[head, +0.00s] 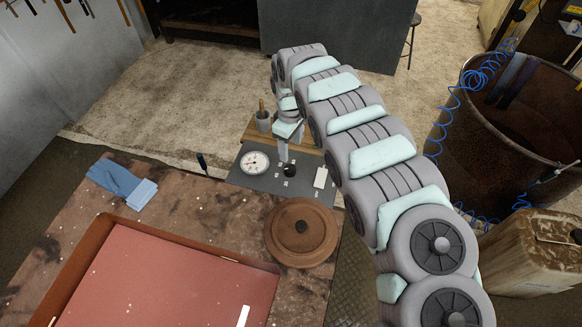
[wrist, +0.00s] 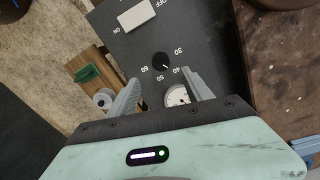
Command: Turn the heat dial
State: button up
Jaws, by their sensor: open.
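The heat dial is a small black round knob (head: 290,171) on a dark grey control panel (head: 255,182) at the table's far right corner. In the wrist view the dial (wrist: 161,61) has numbers 30, 40, 50 and 60 around it. A pale pointer mark on it faces roughly toward 40. My gripper (head: 289,150) reaches down from above at the panel's far side. In the wrist view my gripper (wrist: 160,82) is open, its two fingers apart at the near side of the dial. Nothing is between the fingertips, and they look clear of the dial.
A round white gauge (head: 255,162) and a white ON/OFF switch (head: 320,177) flank the dial. A brown round lid (head: 301,232) lies in front of the panel.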

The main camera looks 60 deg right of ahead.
aim_at(290, 168)
jog(key=f, duration=0.4)
jog(key=f+b, duration=0.1)
jog(key=f, duration=0.4)
jog(key=shift+w+a+f, duration=0.1)
jog(key=shift+w+f, duration=0.1)
jog(key=shift+s+f, duration=0.1)
jog(key=shift+f, duration=0.55)
grip_shut()
